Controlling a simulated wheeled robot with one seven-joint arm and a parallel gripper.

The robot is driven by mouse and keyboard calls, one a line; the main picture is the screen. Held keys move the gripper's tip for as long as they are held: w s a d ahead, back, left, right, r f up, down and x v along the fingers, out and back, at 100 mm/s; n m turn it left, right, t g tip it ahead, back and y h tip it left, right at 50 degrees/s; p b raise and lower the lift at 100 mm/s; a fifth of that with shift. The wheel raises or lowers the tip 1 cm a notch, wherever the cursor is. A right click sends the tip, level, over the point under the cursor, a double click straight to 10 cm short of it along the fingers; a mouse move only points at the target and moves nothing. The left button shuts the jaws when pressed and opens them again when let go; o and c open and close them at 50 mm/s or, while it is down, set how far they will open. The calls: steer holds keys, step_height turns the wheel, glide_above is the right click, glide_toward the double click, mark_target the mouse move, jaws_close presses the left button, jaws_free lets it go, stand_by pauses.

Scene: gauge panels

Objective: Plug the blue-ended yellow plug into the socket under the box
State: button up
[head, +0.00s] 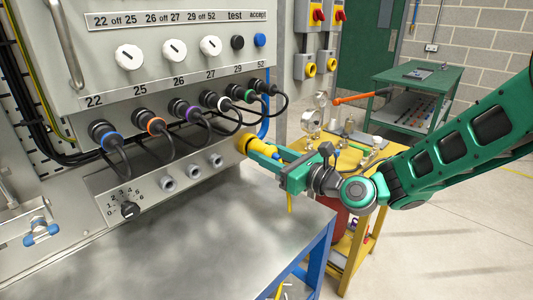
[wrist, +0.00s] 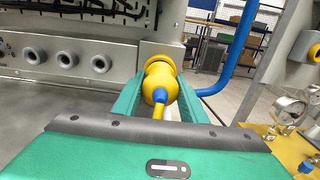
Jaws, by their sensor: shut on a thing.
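The yellow plug (head: 269,151) is between the two green fingers of my gripper (head: 264,153), which is shut on it. In the wrist view the plug (wrist: 160,84) has a blue piece at its near end, with a yellow cable running from it toward me. The plug points at the yellow-ringed socket (head: 241,143) at the right end of the panel under the box (head: 180,50). In the wrist view the socket (wrist: 160,51) is directly behind the plug. The fingers hide part of the plug, and I cannot tell how far it is inside the socket.
Several black plugs with coloured rings (head: 103,131) hang cables along the box's lower edge. Grey round sockets (head: 191,173) and a black knob (head: 130,210) are on the lower panel. The metal bench (head: 200,250) is clear. A yellow cart (head: 350,160) with gauges stands at right.

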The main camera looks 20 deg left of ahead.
steer(key=shift+w+a, duration=0.1)
steer(key=shift+a, duration=0.15)
stand_by(0.3)
steer(key=o, duration=1.2)
steer(key=shift+o, duration=0.2)
steer(key=shift+d, duration=0.1)
